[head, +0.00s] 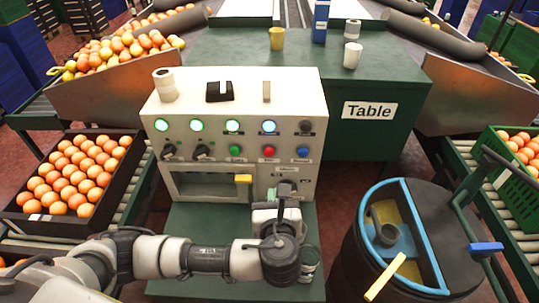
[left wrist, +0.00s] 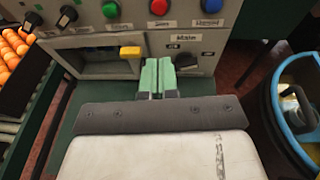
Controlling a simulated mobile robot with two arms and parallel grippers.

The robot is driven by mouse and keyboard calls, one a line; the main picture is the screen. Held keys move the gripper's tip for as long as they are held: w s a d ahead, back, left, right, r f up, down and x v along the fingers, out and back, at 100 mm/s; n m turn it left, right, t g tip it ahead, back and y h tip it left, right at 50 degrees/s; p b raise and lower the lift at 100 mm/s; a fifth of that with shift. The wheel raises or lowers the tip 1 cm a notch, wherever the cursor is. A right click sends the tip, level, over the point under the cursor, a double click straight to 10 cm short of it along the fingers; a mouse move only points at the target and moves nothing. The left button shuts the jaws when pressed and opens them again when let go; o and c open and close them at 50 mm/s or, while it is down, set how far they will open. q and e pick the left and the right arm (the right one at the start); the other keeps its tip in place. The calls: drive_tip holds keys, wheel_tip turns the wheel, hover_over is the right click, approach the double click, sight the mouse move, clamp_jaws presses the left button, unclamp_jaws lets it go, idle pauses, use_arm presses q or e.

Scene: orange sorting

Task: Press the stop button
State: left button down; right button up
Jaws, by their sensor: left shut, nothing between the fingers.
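A light control panel (head: 240,103) stands on a dark green bench. Its lower row has a green button (head: 235,150), a red button (head: 269,151) and a blue button (head: 302,152), with small labels I cannot read surely. The left wrist view shows the red button (left wrist: 159,6) at the top edge. My left gripper (head: 287,189) is in front of the panel, below and slightly right of the red button, apart from it. In the left wrist view its green fingers (left wrist: 157,76) are together and empty. My right gripper is not in view.
A yellow handle (head: 243,179) juts from the panel left of my gripper. A black crate of oranges (head: 130,151) stands at left. A dark barrel with a blue rim (head: 367,204) stands at right. A can (head: 310,258) is beside my left wrist.

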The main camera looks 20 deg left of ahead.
use_arm(q)
approach(269, 155)
drive_tip(key=x, duration=0.7)
drive_tip(key=shift+w, duration=0.2)
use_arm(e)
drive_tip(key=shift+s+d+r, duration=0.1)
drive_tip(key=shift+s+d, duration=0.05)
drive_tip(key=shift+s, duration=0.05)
